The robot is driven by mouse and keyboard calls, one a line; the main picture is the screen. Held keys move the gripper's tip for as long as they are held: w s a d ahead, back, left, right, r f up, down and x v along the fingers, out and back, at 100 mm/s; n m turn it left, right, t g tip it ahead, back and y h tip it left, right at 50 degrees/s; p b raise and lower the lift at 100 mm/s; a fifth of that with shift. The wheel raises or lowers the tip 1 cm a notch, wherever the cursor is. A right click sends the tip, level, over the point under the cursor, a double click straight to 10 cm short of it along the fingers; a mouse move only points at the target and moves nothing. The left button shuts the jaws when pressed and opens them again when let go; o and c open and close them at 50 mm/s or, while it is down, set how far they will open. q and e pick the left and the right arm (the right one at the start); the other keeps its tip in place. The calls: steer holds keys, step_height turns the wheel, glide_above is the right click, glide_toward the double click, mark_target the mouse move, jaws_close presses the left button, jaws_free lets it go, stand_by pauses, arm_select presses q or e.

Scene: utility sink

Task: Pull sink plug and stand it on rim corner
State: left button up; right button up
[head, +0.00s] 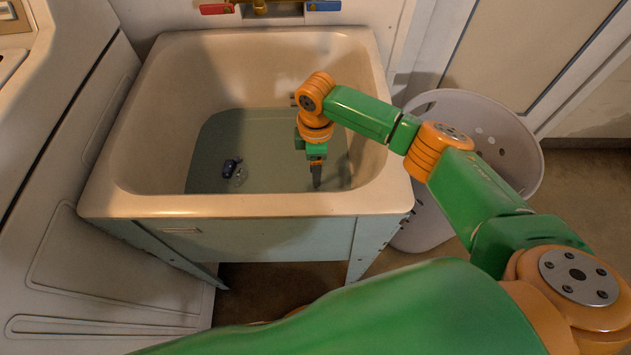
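A small dark blue plug (230,167) lies on the bottom of the utility sink (140,206), left of the middle, in shallow greenish water. A pale round shape, perhaps the drain, shows beside it at its lower right. My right gripper (316,178) points down into the right part of the basin, well to the right of the plug and apart from it. Its fingers are seen edge-on, so I cannot tell if they are open or shut. Nothing shows held in it. The sink's rim corners are bare. My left gripper is out of view.
A tap with a red handle (216,9) and a blue handle (323,6) is at the back wall. A pale laundry basket (515,150) stands right of the sink. A white appliance (50,230) stands close on the left.

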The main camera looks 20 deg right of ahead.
steer(key=shift+w+f, duration=0.15)
steer(key=shift+f, duration=0.4)
steer(key=shift+r, duration=0.1)
jaws_close()
stand_by(0.9)
